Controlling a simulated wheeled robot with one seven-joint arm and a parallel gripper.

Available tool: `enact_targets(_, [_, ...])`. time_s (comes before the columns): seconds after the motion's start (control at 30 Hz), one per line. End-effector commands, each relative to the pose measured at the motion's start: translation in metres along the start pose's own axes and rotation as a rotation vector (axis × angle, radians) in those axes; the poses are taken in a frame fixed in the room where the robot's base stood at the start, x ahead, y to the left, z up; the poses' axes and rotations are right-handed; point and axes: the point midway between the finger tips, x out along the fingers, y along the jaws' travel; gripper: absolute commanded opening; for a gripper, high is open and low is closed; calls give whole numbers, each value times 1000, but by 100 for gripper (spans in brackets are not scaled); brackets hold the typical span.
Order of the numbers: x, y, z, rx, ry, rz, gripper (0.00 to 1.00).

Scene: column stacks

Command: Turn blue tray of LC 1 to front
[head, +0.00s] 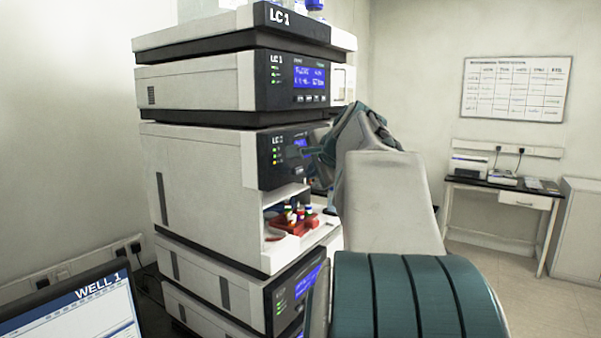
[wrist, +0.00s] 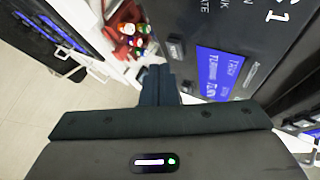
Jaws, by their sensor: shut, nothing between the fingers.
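The LC 1 stack (head: 200,85) stands left of centre in the head view. A red tray (head: 284,222) holding several vials sits in its open bay; it also shows at the top of the wrist view (wrist: 122,18). No blue tray can be made out in either view. My gripper (wrist: 156,68) has its dark fingers together and empty, beside the dark front panel (wrist: 190,20) with its blue screen and buttons.
My arm covers the right side of the stack in the head view. A monitor (head: 75,312) stands at the lower left. A side table (head: 500,190) with small devices stands at the far right wall, with open floor (head: 540,300) before it.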

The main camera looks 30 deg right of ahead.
Motion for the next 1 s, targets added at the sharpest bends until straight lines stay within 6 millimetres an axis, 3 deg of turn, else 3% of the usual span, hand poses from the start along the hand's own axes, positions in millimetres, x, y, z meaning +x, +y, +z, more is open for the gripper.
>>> enact_targets(0.27, [-3,2,-2,0,1,-1,0])
enact_targets(0.73, [-33,24,-24,0,0,0,0])
enact_targets(1.0, [-35,25,-25,0,-1,0,0])
